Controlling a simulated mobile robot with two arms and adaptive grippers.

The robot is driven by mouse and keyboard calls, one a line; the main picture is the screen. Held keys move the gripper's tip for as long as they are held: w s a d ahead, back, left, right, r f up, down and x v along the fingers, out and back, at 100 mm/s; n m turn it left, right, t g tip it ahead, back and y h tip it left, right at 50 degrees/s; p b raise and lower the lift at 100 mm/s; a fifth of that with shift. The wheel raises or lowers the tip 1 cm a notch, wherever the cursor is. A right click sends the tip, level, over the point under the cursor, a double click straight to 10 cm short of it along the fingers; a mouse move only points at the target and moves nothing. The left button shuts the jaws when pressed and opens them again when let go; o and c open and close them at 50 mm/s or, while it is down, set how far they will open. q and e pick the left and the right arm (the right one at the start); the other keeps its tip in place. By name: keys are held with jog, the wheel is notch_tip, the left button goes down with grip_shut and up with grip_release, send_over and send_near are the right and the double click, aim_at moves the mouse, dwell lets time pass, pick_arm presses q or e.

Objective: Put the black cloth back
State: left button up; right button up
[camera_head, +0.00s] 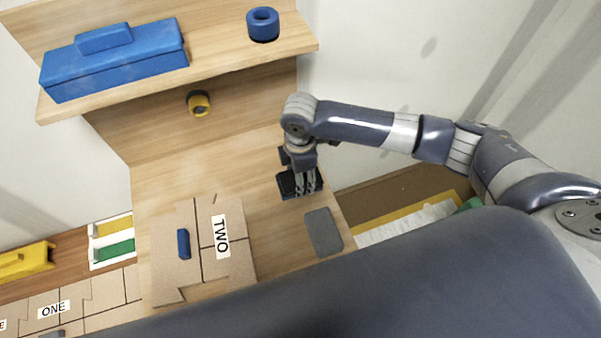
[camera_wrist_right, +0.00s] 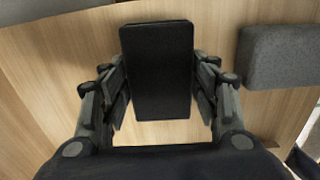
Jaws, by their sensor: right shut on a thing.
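The black cloth (camera_head: 289,185) is a dark rectangular block on the wooden table (camera_head: 165,180), near the table's right side. My right gripper (camera_head: 307,182) comes down over it from above and is shut on it. In the right wrist view the black cloth (camera_wrist_right: 157,70) sits between the two fingers of the gripper (camera_wrist_right: 160,95), with a finger along each long side. I cannot tell whether it touches the table or is slightly above it. My left gripper is not in view.
A grey block (camera_head: 323,232) lies on the table close to the black cloth; the wrist view also shows it (camera_wrist_right: 280,57). Cardboard pieces marked TWO (camera_head: 222,234) with a blue item (camera_head: 183,243) lie to the left. A shelf (camera_head: 215,50) holds a blue toolbox (camera_head: 115,62) and a blue roll (camera_head: 263,24).

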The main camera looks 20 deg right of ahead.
jog(key=shift+f, duration=0.15)
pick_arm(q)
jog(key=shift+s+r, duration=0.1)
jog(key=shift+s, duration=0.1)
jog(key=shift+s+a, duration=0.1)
pick_arm(e)
jog(key=shift+f, duration=0.2)
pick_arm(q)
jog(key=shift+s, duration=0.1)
pick_arm(e)
jog(key=o, duration=1.1)
jog(key=shift+f+b, duration=0.2)
jog(key=shift+b, duration=0.35)
pick_arm(q)
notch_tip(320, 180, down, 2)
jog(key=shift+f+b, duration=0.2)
jog(key=shift+b, duration=0.55)
pick_arm(e)
notch_tip(320, 180, up, 11)
jog(key=shift+s+d+r, duration=0.1)
jog(key=shift+s, duration=0.05)
